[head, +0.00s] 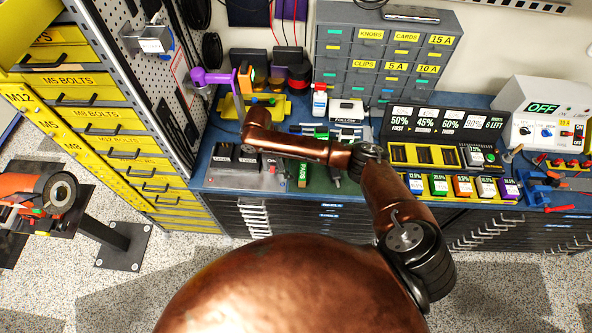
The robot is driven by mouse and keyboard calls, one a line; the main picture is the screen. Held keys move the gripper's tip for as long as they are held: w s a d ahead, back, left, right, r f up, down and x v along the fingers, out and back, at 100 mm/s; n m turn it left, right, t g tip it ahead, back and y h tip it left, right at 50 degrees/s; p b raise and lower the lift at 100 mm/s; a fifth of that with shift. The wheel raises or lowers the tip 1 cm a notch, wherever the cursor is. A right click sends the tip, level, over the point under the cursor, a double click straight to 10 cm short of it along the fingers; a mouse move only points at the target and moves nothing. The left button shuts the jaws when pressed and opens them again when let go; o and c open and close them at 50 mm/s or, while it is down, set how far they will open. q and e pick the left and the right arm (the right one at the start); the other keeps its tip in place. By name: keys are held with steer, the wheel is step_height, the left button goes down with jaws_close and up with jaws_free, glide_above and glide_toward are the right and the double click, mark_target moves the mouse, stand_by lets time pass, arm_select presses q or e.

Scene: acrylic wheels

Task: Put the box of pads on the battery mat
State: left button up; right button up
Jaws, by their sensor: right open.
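My right arm reaches across the bench from the right, and its wrist bends upward at the back left. A narrow green item (302,173) with lettering that seems to read PADS lies near the bench's front edge, right of the grey mat and below my forearm. I cannot tell which is the battery mat. My left gripper is out of view.
A yellow rack (462,190) of several coloured packs stands right of my arm, before a percentage display (446,122). A grey drawer unit (385,55) stands at the back. A purple fixture (208,78) is close to my right gripper. Yellow drawers (122,153) border the left.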

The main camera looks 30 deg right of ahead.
steer(key=shift+v, duration=1.35)
stand_by(0.5)
